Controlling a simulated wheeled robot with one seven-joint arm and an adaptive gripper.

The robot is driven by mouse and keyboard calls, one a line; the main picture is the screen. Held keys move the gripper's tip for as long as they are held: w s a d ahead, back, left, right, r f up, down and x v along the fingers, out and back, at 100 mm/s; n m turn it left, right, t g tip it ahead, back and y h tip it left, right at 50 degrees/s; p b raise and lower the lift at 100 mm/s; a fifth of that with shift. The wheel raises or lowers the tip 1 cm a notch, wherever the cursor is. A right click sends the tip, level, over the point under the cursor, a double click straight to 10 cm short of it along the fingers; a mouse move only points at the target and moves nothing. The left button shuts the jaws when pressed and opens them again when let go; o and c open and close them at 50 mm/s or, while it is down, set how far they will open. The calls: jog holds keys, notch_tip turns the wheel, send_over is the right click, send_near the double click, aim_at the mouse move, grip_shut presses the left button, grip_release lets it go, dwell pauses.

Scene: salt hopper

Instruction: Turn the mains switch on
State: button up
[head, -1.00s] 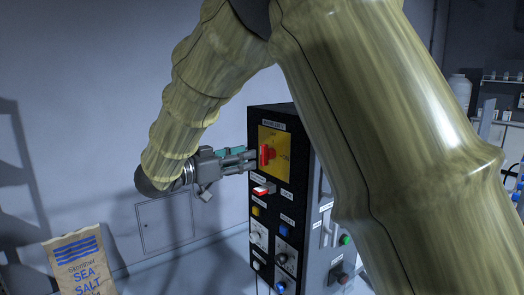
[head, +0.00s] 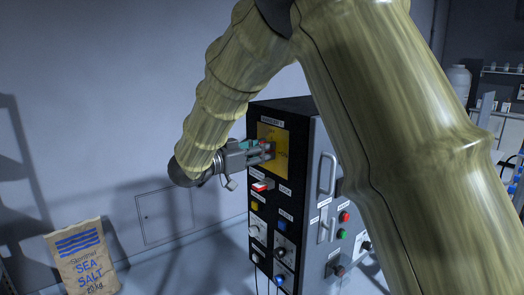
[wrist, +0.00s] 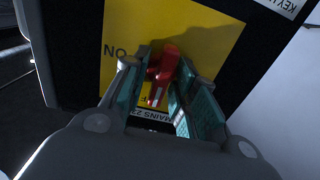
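The mains switch is a red rotary handle (wrist: 162,72) on a yellow plate (wrist: 120,32), on the front of a black cabinet. In the wrist view, which shows the lettering upside down, the handle points down the picture toward a partly hidden label, with "ON" to the left. My gripper (wrist: 164,88) is open, with one teal-padded finger on each side of the handle. A gap shows at the right finger; whether the left finger touches is unclear. In the head view my gripper (head: 266,150) reaches the yellow plate (head: 283,165) from the left and mostly hides the handle.
Below the plate, the cabinet (head: 303,130) carries a red-and-white switch (head: 262,185), buttons and dials. Its right side has a grey handle (head: 327,175) and red and green buttons. A sea salt bag (head: 82,258) stands at lower left. My arm covers much of the right.

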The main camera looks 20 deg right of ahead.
jog(key=shift+c, duration=1.4)
